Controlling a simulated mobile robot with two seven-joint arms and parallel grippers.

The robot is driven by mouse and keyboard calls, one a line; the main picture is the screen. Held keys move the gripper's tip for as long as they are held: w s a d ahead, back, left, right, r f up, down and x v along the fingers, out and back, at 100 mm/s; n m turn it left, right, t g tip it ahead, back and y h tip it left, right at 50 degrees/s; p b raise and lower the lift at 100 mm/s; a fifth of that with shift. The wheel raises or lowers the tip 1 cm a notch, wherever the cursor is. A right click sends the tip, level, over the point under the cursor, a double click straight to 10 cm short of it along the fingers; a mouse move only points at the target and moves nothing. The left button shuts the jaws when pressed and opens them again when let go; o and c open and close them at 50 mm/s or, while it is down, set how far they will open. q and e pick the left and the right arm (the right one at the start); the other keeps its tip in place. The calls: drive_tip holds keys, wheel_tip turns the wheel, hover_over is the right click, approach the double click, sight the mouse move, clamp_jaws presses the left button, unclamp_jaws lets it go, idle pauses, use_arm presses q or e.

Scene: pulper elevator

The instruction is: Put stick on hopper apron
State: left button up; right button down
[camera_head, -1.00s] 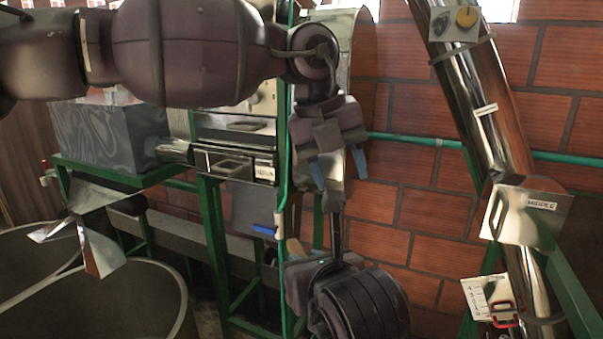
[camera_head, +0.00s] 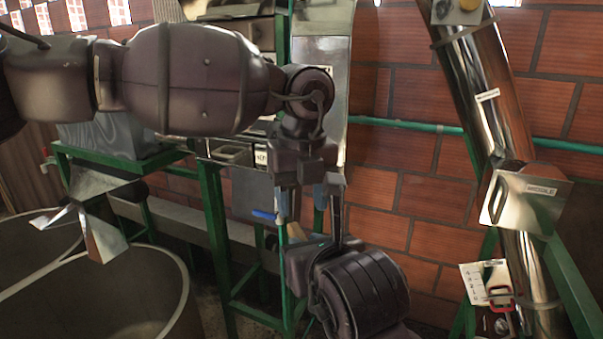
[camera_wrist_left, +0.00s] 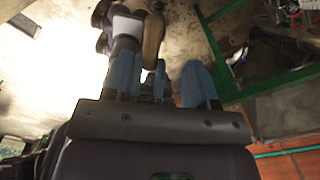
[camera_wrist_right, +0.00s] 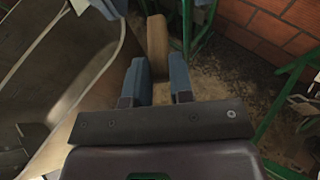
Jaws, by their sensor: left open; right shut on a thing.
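A light-brown wooden stick (camera_wrist_right: 157,38) shows beyond and between the blue fingers of my right gripper (camera_wrist_right: 158,82), which is shut on it. In the head view part of the stick (camera_head: 297,231) shows low at centre, just under my left gripper (camera_head: 301,203). The left gripper is open, pointing down, with its two blue fingers apart above the right gripper. In the left wrist view the brown stick (camera_wrist_left: 152,38) lies ahead of the open fingers. I cannot tell for sure which metal surface is the hopper apron; a shiny steel panel (camera_head: 320,55) stands behind my left wrist.
A green frame (camera_head: 215,220) stands behind the arms. A large round tank (camera_head: 150,300) is at lower left with a folded metal spout (camera_head: 100,238) above it. A shiny labelled pipe (camera_head: 475,90) slants down at right. Brick wall (camera_head: 400,200) backs the scene.

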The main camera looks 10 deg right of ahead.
sight(302, 229)
use_arm(q)
drive_tip(key=shift+f, duration=2.6)
clamp_jaws()
use_arm(e)
drive_tip(key=shift+a, duration=0.1)
drive_tip(key=c, duration=1.1)
unclamp_jaws()
drive_tip(key=shift+o, duration=1)
